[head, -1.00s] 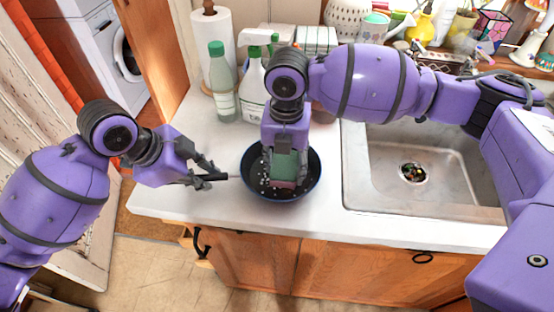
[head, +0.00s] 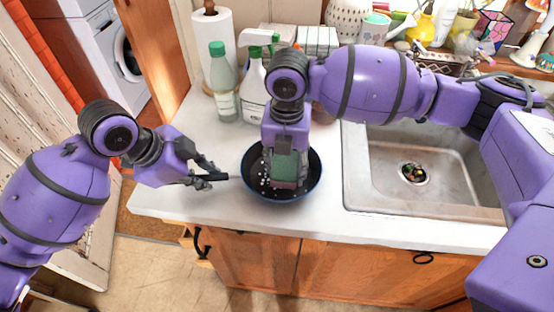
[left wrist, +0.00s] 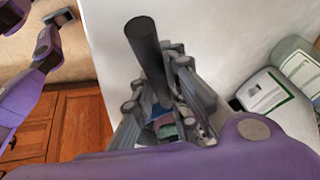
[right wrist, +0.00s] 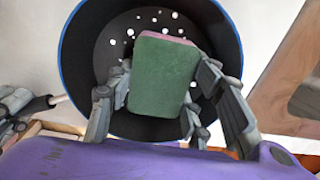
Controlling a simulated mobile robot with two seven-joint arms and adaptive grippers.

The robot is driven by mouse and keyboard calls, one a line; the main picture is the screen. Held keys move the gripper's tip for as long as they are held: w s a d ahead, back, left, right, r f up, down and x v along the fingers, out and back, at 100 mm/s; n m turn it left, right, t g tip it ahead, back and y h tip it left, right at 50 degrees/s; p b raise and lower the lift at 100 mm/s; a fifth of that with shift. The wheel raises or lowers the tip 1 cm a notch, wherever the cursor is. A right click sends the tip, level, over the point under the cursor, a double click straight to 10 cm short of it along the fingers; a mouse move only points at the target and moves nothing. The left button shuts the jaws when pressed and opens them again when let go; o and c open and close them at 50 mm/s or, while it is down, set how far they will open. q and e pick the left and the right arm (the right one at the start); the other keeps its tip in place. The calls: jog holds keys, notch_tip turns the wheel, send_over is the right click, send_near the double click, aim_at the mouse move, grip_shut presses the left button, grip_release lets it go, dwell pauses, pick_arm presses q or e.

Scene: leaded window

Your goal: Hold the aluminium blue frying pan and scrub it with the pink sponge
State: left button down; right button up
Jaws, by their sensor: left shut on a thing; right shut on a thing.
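The frying pan (head: 256,187) is dark inside with a blue rim and white specks on its bottom. It rests on the white counter left of the sink, and its rim also shows in the right wrist view (right wrist: 72,60). My left gripper (head: 216,178) is shut on its black handle (left wrist: 148,50), which points left. The sponge (head: 285,168) is green on one face and pink on the other. My right gripper (right wrist: 160,88) is shut on the sponge and holds it down inside the pan, pink side toward the pan bottom. Whether it touches the bottom is hard to tell.
A green-capped bottle (head: 222,85), a spray bottle (head: 255,85) and a paper towel roll (head: 214,40) stand behind the pan. The steel sink (head: 385,185) lies to the right. The counter's front edge (head: 250,218) is close in front of the pan.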

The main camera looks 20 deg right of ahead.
jog(key=shift+a+f, duration=0.15)
jog(key=shift+a, duration=0.35)
jog(key=shift+s, duration=0.55)
jog(key=shift+w+r, duration=0.25)
jog(key=shift+w, duration=0.9)
jog(key=shift+s+f, duration=0.1)
jog(key=shift+s, duration=1.05)
pick_arm(q)
jog(key=shift+s, duration=0.1)
pick_arm(e)
jog(key=shift+w+f, duration=0.15)
jog(key=shift+w, duration=0.95)
jog(key=shift+s, duration=0.6)
jog(key=shift+r, duration=4.4)
